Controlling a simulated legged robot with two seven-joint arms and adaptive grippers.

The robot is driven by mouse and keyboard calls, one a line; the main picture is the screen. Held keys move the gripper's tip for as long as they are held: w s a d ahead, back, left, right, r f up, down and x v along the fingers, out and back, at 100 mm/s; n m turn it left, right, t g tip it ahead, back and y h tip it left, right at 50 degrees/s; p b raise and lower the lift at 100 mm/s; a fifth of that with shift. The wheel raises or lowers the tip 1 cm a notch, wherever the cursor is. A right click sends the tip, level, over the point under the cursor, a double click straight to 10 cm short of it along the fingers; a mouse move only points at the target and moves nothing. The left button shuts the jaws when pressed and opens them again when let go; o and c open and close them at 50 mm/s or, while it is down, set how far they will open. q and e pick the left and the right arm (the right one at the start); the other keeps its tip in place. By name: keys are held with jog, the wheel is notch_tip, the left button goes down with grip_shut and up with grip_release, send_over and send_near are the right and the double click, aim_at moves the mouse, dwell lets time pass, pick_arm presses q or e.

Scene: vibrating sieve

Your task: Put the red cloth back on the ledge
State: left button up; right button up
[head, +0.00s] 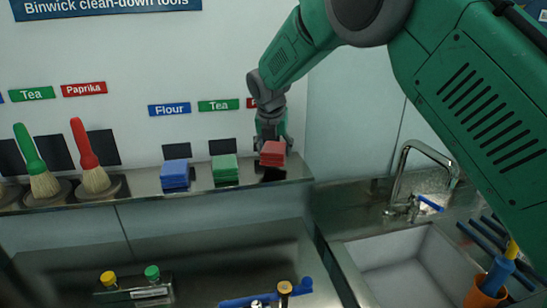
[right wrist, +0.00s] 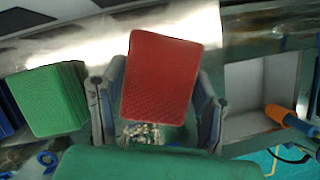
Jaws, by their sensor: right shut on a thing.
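The red cloth (head: 272,152) is a small folded block at the right end of the metal ledge (head: 232,187). My right gripper (head: 272,140) reaches it from behind and above and is shut on it. In the right wrist view the red cloth (right wrist: 160,78) lies between the two fingers of my right gripper (right wrist: 158,100). The cloth looks at or just above the ledge surface; I cannot tell whether it touches. My left gripper is not in view.
A green cloth (head: 225,168) and a blue cloth (head: 175,174) sit on the ledge to the left. Green and red brushes (head: 92,160) stand further left. A sink (head: 410,275) with a tap (head: 408,175) is at the right.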

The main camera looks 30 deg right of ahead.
jog(key=shift+a+f, duration=0.2)
jog(key=shift+f, duration=0.95)
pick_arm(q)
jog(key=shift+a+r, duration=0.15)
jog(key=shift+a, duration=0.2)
pick_arm(e)
jog(key=shift+a+f, duration=0.15)
jog(key=shift+a, duration=0.1)
jog(key=o, duration=1.2)
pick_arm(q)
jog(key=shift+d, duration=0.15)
pick_arm(e)
jog(key=shift+d, duration=0.2)
